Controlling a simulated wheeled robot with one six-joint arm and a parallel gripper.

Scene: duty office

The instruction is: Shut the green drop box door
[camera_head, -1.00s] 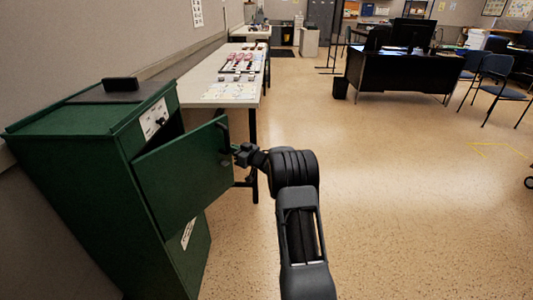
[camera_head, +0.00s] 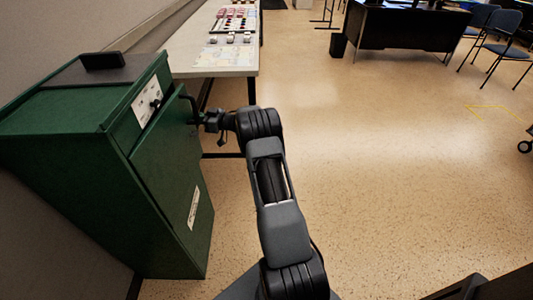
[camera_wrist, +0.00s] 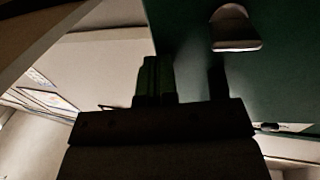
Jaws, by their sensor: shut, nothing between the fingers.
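The green drop box (camera_head: 80,158) stands at the left against the wall. My gripper (camera_head: 199,119) is shut and empty, at the door's right side near a dark handle (camera_head: 189,97). In the wrist view my shut fingers (camera_wrist: 155,79) are close to the green door panel (camera_wrist: 188,25), with a pale-lit latch or handle (camera_wrist: 235,30) beside them. Contact is too dark to tell.
A long table (camera_head: 210,58) with papers and small items runs along the wall behind the box. A black bin (camera_head: 338,45) and a dark desk (camera_head: 404,27) stand farther back.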

